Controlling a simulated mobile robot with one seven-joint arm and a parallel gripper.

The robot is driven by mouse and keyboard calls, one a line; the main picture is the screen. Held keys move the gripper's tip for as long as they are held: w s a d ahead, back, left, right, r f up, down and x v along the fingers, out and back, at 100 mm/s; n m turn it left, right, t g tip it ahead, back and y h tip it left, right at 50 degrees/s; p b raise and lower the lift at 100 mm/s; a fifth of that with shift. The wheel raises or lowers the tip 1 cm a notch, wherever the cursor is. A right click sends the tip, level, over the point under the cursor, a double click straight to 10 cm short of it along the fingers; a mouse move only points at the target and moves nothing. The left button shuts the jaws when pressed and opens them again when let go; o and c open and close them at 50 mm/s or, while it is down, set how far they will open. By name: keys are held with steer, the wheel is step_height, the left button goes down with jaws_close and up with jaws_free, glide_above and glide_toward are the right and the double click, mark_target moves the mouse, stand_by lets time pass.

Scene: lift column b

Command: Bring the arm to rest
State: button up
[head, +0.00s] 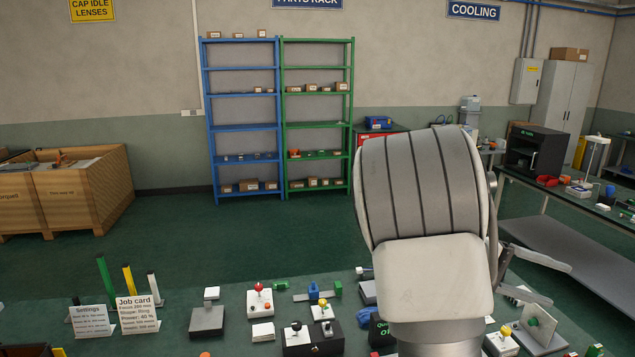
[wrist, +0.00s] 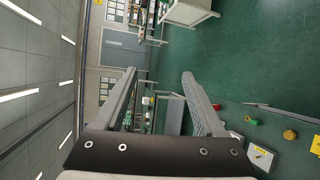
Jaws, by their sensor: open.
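My arm (head: 425,190) is raised in front of the bench in the head view, its big ribbed grey link hiding part of the room behind it. My gripper (head: 560,285) shows past the arm's right side, its two fingers pointing right above the bench's right part. In the wrist view my gripper (wrist: 160,73) has its two grey fingers wide apart, with nothing between them. The wrist view is turned on its side and looks across the room.
A side bench (head: 560,205) stands right, wooden crates (head: 85,190) left. Blue (head: 242,127) and green (head: 318,72) racks stand behind open floor.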

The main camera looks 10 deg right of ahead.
steer(key=s+a+n+t+y, duration=0.1)
steer(key=a+t+y, duration=0.3)
steer(key=a, duration=0.8)
steer(key=s+a+f+n+t+y+b, duration=0.1)
steer(key=s+a+t+y, duration=0.2)
steer(key=a, duration=0.9)
steer(key=s+a+f+n+t+y+b, duration=0.1)
steer(key=a+t+y, duration=0.5)
steer(key=a, duration=0.6)
steer(key=shift+s+f+n, duration=0.2)
steer(key=shift+s+n, duration=0.3)
steer(key=shift+s, duration=0.45)
steer(key=shift+f, duration=0.1)
